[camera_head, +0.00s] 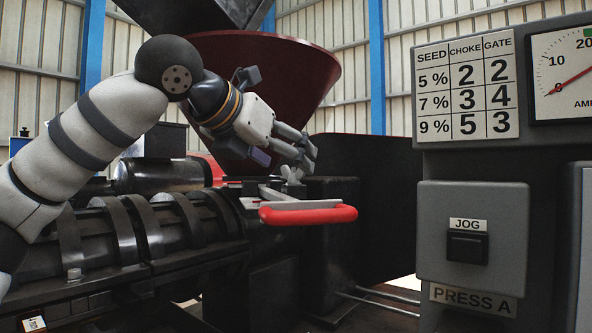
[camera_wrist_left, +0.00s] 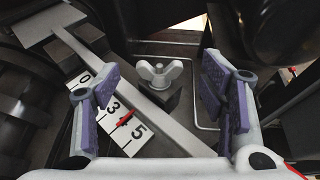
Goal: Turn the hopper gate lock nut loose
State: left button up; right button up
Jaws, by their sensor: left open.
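The lock nut is a grey wing nut (camera_wrist_left: 160,73) on a dark block, in the middle of the left wrist view. In the head view the wing nut (camera_head: 291,174) shows just below my left gripper's fingertips, behind the red handle. My left gripper (camera_head: 305,158) is open and empty. In the left wrist view its purple-padded fingers (camera_wrist_left: 162,100) stand to the left and right of the wing nut, apart from it. A scale plate (camera_wrist_left: 118,125) with numbers and a red pointer lies at the lower left of the nut. My right gripper is not in view.
A red handle (camera_head: 308,214) sticks out in front of the nut. The dark red hopper cone (camera_head: 300,75) rises behind my arm. A black ribbed press barrel (camera_head: 150,225) lies at left. A grey panel with a JOG button (camera_head: 467,247) stands at right.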

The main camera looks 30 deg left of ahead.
aim_at(293, 165)
pick_arm(q)
jog(key=x, duration=0.4)
jog(key=shift+w+r, duration=0.1)
jog(key=c, duration=1.2)
jog(key=shift+r, duration=0.15)
jog(key=n+y+p, duration=0.1)
jog(key=s+r+n+y+p, duration=0.1)
jog(key=p, duration=0.1)
jog(key=shift+r+p, duration=0.1)
jog(key=shift+p, duration=0.2)
jog(key=shift+w+f+n+y, duration=0.25)
jog(key=shift+n+y, duration=0.15)
jog(key=shift+y, duration=0.3)
jog(key=shift+w+f+n+g+y, duration=0.2)
jog(key=shift+f+n+g+y, duration=0.1)
jog(key=shift+n+y, duration=0.2)
jog(key=shift+f+n+g+y, duration=0.1)
jog(key=shift+n+g+y, duration=0.3)
jog(key=shift+n+y, duration=0.4)
jog(key=shift+n+g+y, duration=1.1)
jog(key=shift+n+y, duration=0.5)
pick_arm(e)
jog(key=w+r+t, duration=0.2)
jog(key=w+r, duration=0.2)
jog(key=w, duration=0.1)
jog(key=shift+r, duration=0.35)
pick_arm(q)
jog(key=shift+a+f, duration=0.1)
